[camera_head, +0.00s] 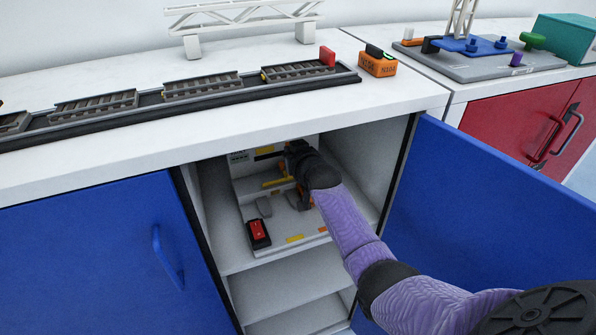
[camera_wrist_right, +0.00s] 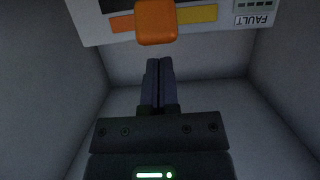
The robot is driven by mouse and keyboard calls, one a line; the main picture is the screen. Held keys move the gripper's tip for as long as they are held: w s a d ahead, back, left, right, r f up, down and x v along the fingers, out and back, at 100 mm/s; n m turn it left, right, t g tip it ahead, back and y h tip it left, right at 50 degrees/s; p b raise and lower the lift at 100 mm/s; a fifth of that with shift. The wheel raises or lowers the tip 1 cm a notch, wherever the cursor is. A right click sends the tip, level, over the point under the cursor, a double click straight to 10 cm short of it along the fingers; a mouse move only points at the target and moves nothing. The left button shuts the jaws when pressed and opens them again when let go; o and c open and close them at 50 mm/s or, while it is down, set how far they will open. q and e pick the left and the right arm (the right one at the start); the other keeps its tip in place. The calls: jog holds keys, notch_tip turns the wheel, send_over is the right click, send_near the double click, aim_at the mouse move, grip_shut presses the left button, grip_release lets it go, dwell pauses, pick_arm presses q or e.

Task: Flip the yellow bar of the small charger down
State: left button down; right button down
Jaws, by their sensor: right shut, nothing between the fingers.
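The small charger (camera_head: 245,190) is a white unit inside the open cabinet. Its yellow bar (camera_head: 277,182) lies crosswise in front of the upright back panel, and its right end meets my right gripper's outline. My right gripper (camera_head: 296,152) is at the charger's upper right; its dark body hides part of the panel. In the right wrist view its fingers (camera_wrist_right: 158,66) are shut with nothing between them. An orange block (camera_wrist_right: 156,22) is just beyond the fingertips, in front of the charger's panel (camera_wrist_right: 220,32) marked FAULT. My left gripper is out of view.
A red switch (camera_head: 258,231) is at the charger's front left. Cabinet walls (camera_head: 355,150) and the open blue door (camera_head: 480,210) flank my right arm. The counter (camera_head: 120,160) above carries a model track (camera_head: 180,99) and an orange box (camera_head: 378,66).

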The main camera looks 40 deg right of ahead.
jog(key=shift+f, duration=0.6)
jog(key=shift+s+a+f+p, duration=0.2)
jog(key=shift+s+f, duration=0.1)
jog(key=shift+s, duration=0.3)
jog(key=shift+s+a+f+p, duration=0.15)
jog(key=shift+s+f, duration=0.1)
jog(key=shift+s, duration=0.35)
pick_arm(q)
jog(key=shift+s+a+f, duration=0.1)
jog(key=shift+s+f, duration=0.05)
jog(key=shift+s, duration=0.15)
pick_arm(e)
jog(key=shift+s, duration=0.1)
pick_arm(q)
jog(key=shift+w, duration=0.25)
